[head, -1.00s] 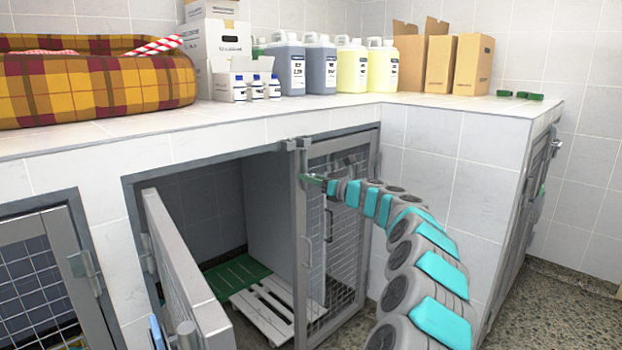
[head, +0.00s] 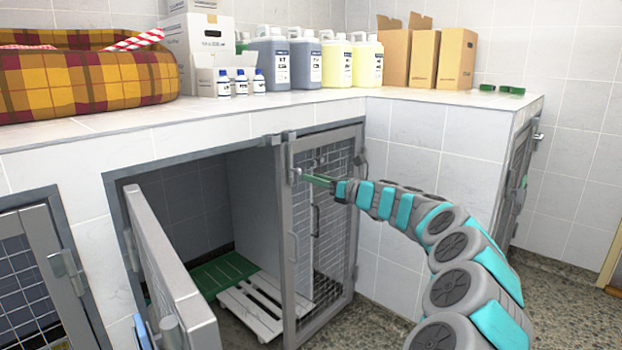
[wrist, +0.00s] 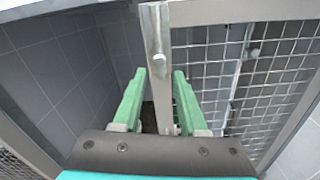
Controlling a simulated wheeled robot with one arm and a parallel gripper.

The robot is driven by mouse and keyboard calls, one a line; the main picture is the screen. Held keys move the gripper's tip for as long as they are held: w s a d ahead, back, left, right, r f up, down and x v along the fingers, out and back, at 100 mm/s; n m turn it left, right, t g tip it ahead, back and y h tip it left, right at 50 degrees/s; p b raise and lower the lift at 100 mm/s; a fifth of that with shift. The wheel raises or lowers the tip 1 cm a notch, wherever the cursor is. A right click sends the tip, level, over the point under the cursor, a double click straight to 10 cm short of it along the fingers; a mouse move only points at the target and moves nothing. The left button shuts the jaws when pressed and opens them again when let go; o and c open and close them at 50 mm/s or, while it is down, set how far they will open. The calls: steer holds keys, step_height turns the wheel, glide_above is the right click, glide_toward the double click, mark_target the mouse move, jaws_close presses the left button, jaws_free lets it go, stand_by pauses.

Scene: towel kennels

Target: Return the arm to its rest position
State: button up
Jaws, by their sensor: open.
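My gripper (head: 318,181) reaches from the right toward the middle kennel's mesh front, just beside the upper part of its frame post. In the wrist view its two green fingers (wrist: 153,103) stand apart with nothing held between them. The metal post (wrist: 158,70) of the mesh door shows beyond and between the fingertips; whether they touch it I cannot tell. My arm curves down from the gripper to the lower right of the head view.
One kennel door (head: 165,270) stands swung outward at the left. The mesh door (head: 325,215) is beside the kennel opening. Inside lie white slats (head: 255,308) and a green mat (head: 222,272). The counter (head: 200,112) bears jugs, boxes and a plaid bed. Floor at right is free.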

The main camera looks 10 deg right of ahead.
steer(key=s+a+r+n+g+y, duration=0.3)
steer(key=s+a+n+g, duration=0.4)
steer(key=s+a+n, duration=0.65)
steer(key=s+a+f+n+g+h, duration=0.1)
steer(key=s+a+f+n+g, duration=0.15)
steer(key=s+a, duration=0.4)
steer(key=s+a+f+n+g+h, duration=0.1)
steer(key=s+a+f+n+g, duration=0.15)
steer(key=s, duration=0.75)
steer(key=s+d+f+n+g+h, duration=0.1)
steer(key=s+d+f+n+h, duration=0.25)
steer(key=s, duration=0.55)
steer(key=s+d+f+n+g+h, duration=0.1)
steer(key=s+f+n+h, duration=0.2)
steer(key=s+f+n, duration=0.35)
steer(key=s+d+f+n+g+h, duration=0.1)
steer(key=s+d+f+h, duration=0.1)
steer(key=s+d+f, duration=0.2)
steer(key=s+d+f+n+g+h, duration=0.1)
steer(key=s+d+f+h, duration=0.2)
steer(key=s+d, duration=0.6)
steer(key=s+f, duration=0.1)
steer(key=s, duration=0.3)
steer(key=shift+d, duration=0.35)
steer(key=shift+n, duration=0.25)
steer(key=shift+c, duration=0.3)
